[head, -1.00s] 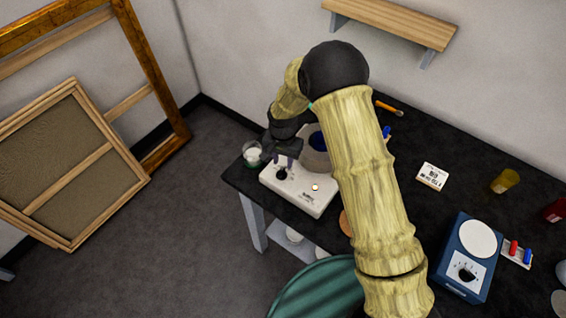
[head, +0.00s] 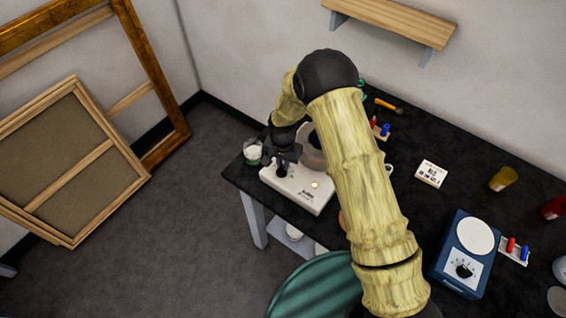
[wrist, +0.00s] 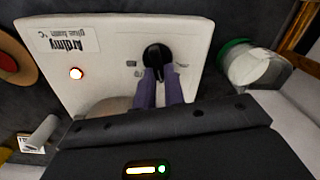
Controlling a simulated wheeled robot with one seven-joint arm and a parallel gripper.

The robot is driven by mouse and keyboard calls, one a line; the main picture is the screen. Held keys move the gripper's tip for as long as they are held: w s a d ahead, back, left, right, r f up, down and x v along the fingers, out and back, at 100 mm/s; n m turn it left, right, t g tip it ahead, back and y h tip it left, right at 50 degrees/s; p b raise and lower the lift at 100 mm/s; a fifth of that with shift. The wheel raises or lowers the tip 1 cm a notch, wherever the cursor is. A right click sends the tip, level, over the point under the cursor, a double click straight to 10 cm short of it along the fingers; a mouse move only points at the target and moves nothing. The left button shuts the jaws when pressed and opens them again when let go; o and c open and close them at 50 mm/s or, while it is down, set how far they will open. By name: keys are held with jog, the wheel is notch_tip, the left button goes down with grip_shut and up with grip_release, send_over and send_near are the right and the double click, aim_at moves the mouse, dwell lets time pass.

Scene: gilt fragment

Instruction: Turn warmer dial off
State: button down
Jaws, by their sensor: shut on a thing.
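The white warmer (head: 298,190) stands at the left end of the black table, with a printed label (wrist: 63,40) on its panel. Its black round dial (wrist: 157,55) is at the top middle of the wrist view. My gripper (wrist: 159,74) has its two purple fingers shut on the dial's grip, which they partly hide. In the head view my gripper (head: 282,171) reaches down to the warmer's front left. The dial's exact setting cannot be read.
A glass jar (head: 252,153) stands close to the left of the warmer. A blue device (head: 463,253) with its own dial sits at the right. A white card (head: 431,174) lies on the table. A green round seat (head: 315,287) is in front.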

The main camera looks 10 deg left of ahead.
jog(key=shift+a+n+b, duration=0.1)
jog(key=shift+n+b, duration=0.3)
jog(key=shift+b, duration=0.05)
jog(key=shift+f+n+b, duration=0.1)
jog(key=shift+n+b, duration=0.35)
jog(key=shift+n, duration=0.15)
jog(key=n+b, duration=0.2)
jog(key=n, duration=0.1)
jog(key=shift+a, duration=0.25)
jog(key=n+b, duration=0.1)
jog(key=n, duration=0.2)
jog(key=shift+s+a+n, duration=0.1)
jog(key=shift+a+n, duration=0.05)
jog(key=shift+n, duration=0.25)
jog(key=shift+s+a+n+b, duration=0.15)
jog(key=shift+n+b, duration=0.45)
jog(key=shift+n, duration=1)
jog(key=c, duration=1.5)
grip_release()
